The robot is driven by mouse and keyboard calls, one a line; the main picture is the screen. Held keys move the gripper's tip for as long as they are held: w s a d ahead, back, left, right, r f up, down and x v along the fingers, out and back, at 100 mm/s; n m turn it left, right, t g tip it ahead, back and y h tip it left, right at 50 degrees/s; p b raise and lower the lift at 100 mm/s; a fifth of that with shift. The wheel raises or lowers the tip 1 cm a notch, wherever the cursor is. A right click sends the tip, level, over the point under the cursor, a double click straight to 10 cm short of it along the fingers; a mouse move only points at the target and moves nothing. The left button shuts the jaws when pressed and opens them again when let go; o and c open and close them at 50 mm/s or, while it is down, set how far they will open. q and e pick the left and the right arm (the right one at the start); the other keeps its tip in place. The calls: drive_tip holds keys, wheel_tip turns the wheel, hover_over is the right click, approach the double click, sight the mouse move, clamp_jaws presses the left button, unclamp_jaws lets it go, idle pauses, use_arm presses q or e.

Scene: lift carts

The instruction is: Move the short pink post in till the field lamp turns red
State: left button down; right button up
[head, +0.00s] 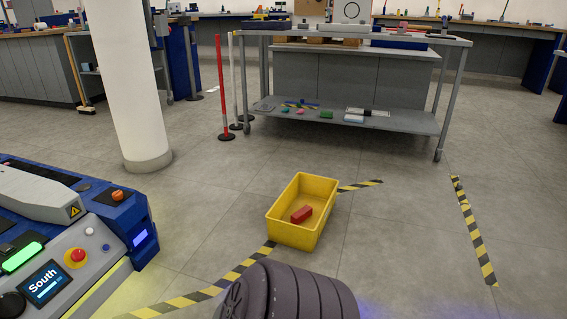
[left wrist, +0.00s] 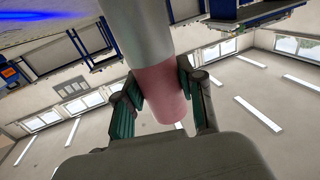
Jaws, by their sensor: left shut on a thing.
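In the left wrist view, which is upside down, my left gripper (left wrist: 162,100) is shut on a pink post (left wrist: 160,92), with one finger on each side. A thicker, pale grey cylinder (left wrist: 138,32) adjoins the pink part and runs to the picture's top edge. Neither the post nor either gripper shows in the head view. There, a blue and grey machine (head: 133,222) stands at the left, with a lit green bar (head: 22,256) on its panel. I cannot tell whether this bar is the field lamp. No red lamp shows.
A yellow crate (head: 330,200) holding a red block (head: 301,214) is on the floor amid striped tape (head: 474,232). A white pillar (head: 122,80) and a red-and-white pole (head: 221,85) stand behind, left. A grey shelf table (head: 395,124) is beyond.

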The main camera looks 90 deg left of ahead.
use_arm(q)
drive_tip(key=shift+r, duration=0.1)
idle(0.3)
drive_tip(key=shift+s+a+p, duration=0.15)
drive_tip(key=shift+s+a, duration=0.1)
drive_tip(key=shift+s, duration=0.35)
drive_tip(key=shift+s+a+p, duration=0.2)
drive_tip(key=shift+s+a, duration=0.1)
drive_tip(key=shift+s, duration=0.3)
drive_tip(key=shift+s+a+p, duration=0.15)
drive_tip(key=shift+s+a, duration=0.1)
drive_tip(key=shift+s, duration=0.5)
drive_tip(key=shift+s+a+p, duration=0.2)
drive_tip(key=shift+s+a, duration=0.2)
drive_tip(key=shift+s, duration=0.45)
drive_tip(key=shift+s+a+p, duration=0.15)
drive_tip(key=shift+s+a, duration=0.2)
drive_tip(key=shift+s, duration=0.6)
drive_tip(key=shift+s+a, duration=0.4)
drive_tip(key=shift+s, duration=0.5)
drive_tip(key=shift+s+a, duration=0.4)
drive_tip(key=shift+s, duration=0.45)
